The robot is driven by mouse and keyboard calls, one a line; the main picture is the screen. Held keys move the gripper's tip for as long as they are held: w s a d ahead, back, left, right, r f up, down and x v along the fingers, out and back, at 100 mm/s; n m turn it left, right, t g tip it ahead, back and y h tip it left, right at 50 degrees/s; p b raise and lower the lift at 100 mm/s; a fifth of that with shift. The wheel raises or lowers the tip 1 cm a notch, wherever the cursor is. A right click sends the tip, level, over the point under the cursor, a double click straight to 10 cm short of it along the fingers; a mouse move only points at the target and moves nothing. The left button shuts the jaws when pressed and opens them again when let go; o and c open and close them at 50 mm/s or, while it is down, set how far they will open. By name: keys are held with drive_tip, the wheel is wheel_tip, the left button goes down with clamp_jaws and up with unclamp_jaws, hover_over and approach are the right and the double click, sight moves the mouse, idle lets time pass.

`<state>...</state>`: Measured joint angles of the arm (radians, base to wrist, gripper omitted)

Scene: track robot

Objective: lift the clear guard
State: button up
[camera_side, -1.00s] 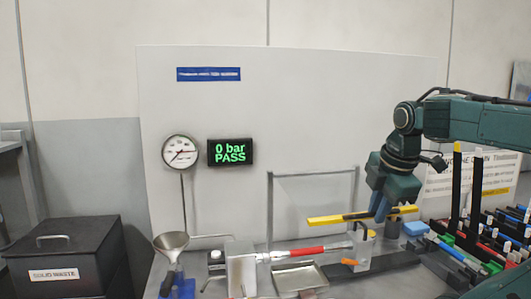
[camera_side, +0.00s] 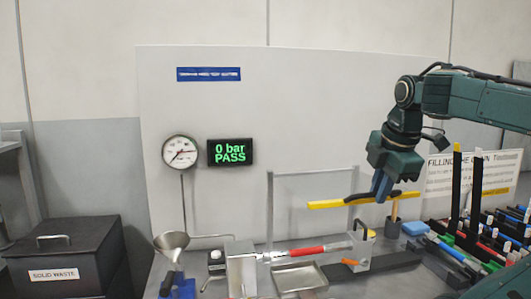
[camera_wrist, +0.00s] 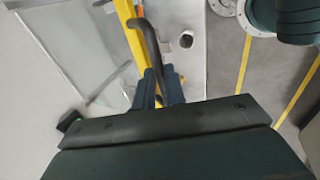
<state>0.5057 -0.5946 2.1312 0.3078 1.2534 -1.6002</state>
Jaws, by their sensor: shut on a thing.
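The clear guard shows mainly by its yellow edge bar (camera_side: 328,204), with a dark handle along it; its see-through panel is hard to make out. The bar also shows in the wrist view (camera_wrist: 131,38), beside the curved dark handle (camera_wrist: 149,42). My gripper (camera_side: 381,192) is shut on the dark handle and holds the bar up above the bench, nearly level. In the wrist view my gripper's two blue fingers (camera_wrist: 160,80) close around the handle's lower part. The handle's gripped part is hidden between the fingers.
A metal fixture (camera_side: 362,250) stands below the bar, beside a red-sleeved tool (camera_side: 306,250) and metal tray (camera_side: 299,277). A thin grey frame (camera_side: 312,174) rises behind. Tall black posts (camera_side: 476,193) and crowded coloured parts stand right. A blue sponge (camera_side: 415,228) lies nearer.

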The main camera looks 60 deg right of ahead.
drive_tip(key=shift+w+d+r, duration=0.1)
drive_tip(key=shift+w+r, duration=0.05)
drive_tip(key=shift+r, duration=0.1)
drive_tip(key=shift+w+d+r, duration=0.2)
drive_tip(key=shift+r, duration=0.85)
drive_tip(key=shift+w+d+r, duration=0.15)
drive_tip(key=shift+d+r, duration=0.05)
drive_tip(key=shift+r, duration=0.8)
drive_tip(key=shift+w+d+r, duration=0.2)
drive_tip(key=shift+r, duration=0.85)
clamp_jaws()
drive_tip(key=o, duration=1.3)
unclamp_jaws()
drive_tip(key=shift+o, duration=0.2)
drive_tip(key=shift+s+f, duration=0.15)
drive_tip(key=shift+f, duration=0.15)
